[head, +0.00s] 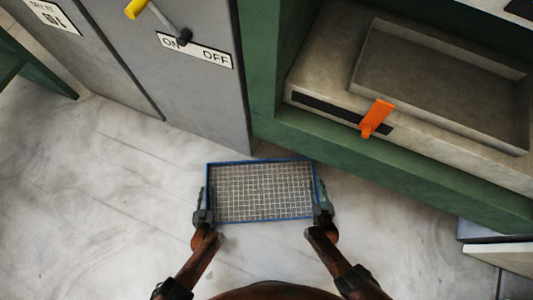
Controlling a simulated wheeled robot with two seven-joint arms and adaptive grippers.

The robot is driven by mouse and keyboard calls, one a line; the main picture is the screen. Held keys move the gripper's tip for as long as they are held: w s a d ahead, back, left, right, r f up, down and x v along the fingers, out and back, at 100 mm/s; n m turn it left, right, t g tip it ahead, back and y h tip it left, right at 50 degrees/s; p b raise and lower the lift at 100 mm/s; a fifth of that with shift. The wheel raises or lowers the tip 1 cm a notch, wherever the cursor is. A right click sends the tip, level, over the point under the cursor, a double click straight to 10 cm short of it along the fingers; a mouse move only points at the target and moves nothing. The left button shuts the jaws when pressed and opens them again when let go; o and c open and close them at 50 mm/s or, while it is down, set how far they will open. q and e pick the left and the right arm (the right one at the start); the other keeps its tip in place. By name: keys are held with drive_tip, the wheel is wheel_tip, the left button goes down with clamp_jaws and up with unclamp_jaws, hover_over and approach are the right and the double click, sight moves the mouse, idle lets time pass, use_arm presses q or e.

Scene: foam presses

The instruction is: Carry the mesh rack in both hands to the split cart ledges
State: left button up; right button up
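The mesh rack (262,191) is a rectangular grid with a blue rim, held out in front of me in the lower middle of the head view. It looks about level, with nothing on it. My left gripper (204,205) is at its left edge and my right gripper (321,203) is at its right edge. Both appear shut on the rim, though the fingers are small and partly hidden. I cannot make out any split cart ledges for certain.
A grey cabinet (205,95) with a yellow-handled ON/OFF lever (160,20) stands ahead to the left. A green press frame (350,165) with a grey tray (440,85) and orange handle (376,117) stands ahead right. Pale floor (90,210) is open to the left.

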use_arm(q)
drive_tip(key=shift+c, duration=0.4)
use_arm(e)
drive_tip(key=shift+c, duration=0.4)
use_arm(q)
clamp_jaws()
use_arm(e)
clamp_jaws()
drive_tip(key=shift+w, duration=0.1)
